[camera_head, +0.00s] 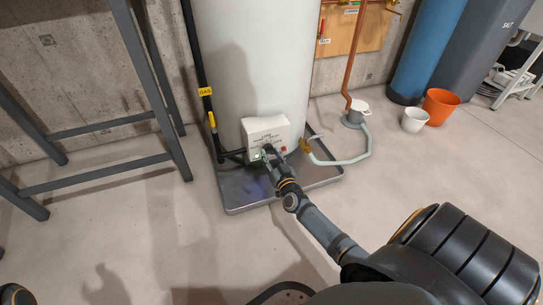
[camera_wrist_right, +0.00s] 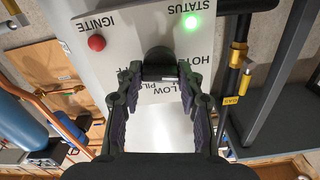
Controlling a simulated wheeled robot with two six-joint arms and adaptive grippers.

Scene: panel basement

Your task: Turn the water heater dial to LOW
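The white control box (camera_head: 266,134) is on the lower front of the tall white water heater (camera_head: 253,60). Its black dial (camera_wrist_right: 160,58) shows in the right wrist view, between the LOW, HOT and partly hidden PILOT labels. My right gripper (camera_head: 268,155) is at the box front. In the right wrist view its fingertips (camera_wrist_right: 161,82) sit on either side of the dial, very close to its edges; I cannot tell if they touch or grip. Which label the dial points at is hidden. My left gripper is not in view.
A red IGNITE button (camera_wrist_right: 96,42) and a lit green STATUS light (camera_wrist_right: 191,24) flank the dial. The heater stands in a grey drain pan (camera_head: 240,207). A black gas pipe (camera_head: 195,60) runs at left, beside a grey metal frame (camera_head: 160,80). A brass valve (camera_head: 305,145) is at right.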

